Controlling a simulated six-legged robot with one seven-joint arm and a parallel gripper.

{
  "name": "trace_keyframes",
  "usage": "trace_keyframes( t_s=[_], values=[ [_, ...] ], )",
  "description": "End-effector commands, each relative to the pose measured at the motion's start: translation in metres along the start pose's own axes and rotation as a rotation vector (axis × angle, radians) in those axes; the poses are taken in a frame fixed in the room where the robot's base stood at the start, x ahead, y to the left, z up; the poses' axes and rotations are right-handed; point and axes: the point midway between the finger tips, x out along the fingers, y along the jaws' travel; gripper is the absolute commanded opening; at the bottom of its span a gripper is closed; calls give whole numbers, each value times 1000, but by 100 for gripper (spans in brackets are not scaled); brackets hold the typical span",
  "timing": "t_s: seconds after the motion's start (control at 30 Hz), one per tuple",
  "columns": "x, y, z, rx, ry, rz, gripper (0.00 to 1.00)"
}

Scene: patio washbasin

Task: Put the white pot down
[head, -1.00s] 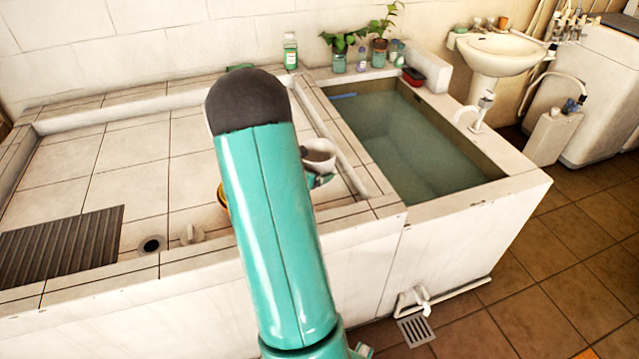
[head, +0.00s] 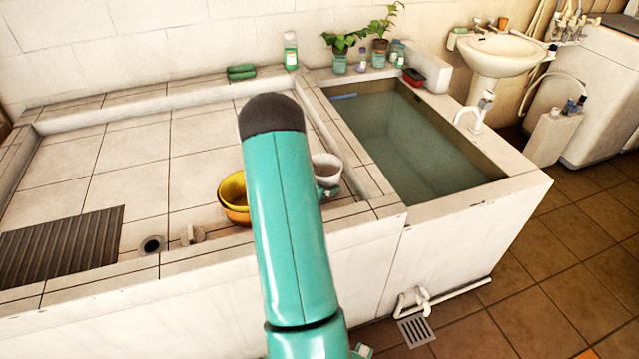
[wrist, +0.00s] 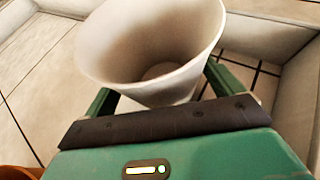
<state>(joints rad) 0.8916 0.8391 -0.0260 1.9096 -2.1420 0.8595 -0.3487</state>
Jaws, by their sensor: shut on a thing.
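The white pot (head: 326,167) is in the right part of the tiled basin, just right of my arm in the head view. It fills the upper middle of the wrist view (wrist: 150,50), its open mouth showing and its inside empty. My gripper (head: 329,192) is shut on the pot, with one green finger on each side of it in the wrist view (wrist: 160,98). My arm hides part of the gripper in the head view. I cannot tell whether the pot's base touches the tiles.
Yellow-orange bowls (head: 234,197) stand in the basin left of my arm. A drain hole (head: 152,245) and a ribbed grey board (head: 62,247) lie further left. The water tank (head: 415,140) is to the right behind a low wall.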

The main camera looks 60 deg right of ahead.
Motion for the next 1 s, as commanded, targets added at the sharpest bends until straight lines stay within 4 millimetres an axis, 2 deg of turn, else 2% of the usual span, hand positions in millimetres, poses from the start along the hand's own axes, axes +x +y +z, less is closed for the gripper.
trace_keyframes(
  t_s=[0.03, 0.07, 0.1, 0.37, 0.47, 0.57, 0.9, 1.0],
  values=[
    [1, 0, -2, -1, 1, 0, 65],
    [1, 0, -2, 0, 1, 0, 96],
    [1, 0, -2, 0, 1, 0, 100],
    [0, 0, 1, 0, 0, 0, 100],
    [-8, 1, 2, -1, 0, 2, 100],
    [-24, 2, 2, -1, 0, 4, 100],
    [-96, 1, 2, 0, 0, 4, 100],
    [-110, 1, 2, 0, -1, 2, 100]
  ],
)
